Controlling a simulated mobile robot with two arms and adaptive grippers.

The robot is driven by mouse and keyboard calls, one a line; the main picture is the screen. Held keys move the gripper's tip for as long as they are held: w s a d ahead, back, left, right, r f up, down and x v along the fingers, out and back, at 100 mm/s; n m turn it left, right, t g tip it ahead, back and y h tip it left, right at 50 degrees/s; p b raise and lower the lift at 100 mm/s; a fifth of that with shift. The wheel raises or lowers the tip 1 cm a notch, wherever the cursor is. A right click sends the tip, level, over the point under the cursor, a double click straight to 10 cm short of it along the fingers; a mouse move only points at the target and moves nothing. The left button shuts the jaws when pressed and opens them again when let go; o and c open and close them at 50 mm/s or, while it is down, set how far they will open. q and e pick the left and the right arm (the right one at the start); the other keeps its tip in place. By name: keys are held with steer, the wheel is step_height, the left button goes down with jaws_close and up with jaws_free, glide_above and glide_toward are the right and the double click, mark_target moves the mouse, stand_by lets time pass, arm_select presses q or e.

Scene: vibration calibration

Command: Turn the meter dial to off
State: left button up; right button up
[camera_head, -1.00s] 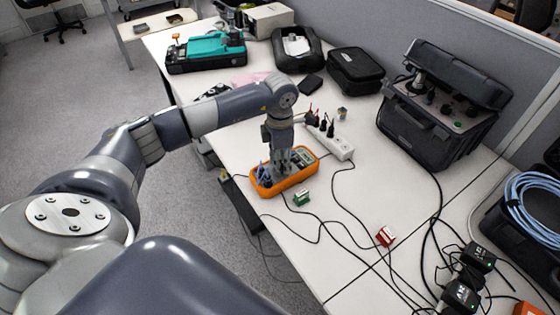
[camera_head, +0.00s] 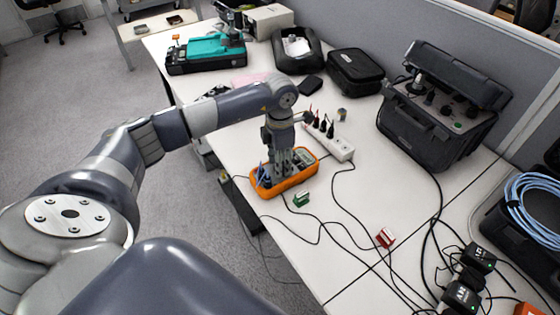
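The orange multimeter (camera_head: 291,187) lies flat on the white table, left of the middle. My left gripper (camera_head: 281,172) points straight down over the meter's middle, at or just above its face. Its fingers cover the dial, so I cannot see where the dial points or whether the fingers touch it. I cannot tell how far the fingers are apart. Part of the meter's screen shows right of the fingers, and blue leads show at its left end. My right gripper is not in view.
A white power strip (camera_head: 335,147) with black plugs stands just behind the meter. A green connector (camera_head: 301,200) and a red one (camera_head: 386,237) lie in front and to the right. Black cables cross the table (camera_head: 350,205). A black case (camera_head: 437,115) stands at the right.

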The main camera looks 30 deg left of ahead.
arm_select(q)
step_height(320, 180, up, 12)
steer(key=shift+o, duration=1.3)
step_height(320, 180, down, 12)
steer(key=m+p, duration=0.3)
steer(key=m, duration=1.2)
steer(key=shift+d+p, duration=0.1)
steer(key=shift+p, duration=0.25)
steer(key=c, duration=1.1)
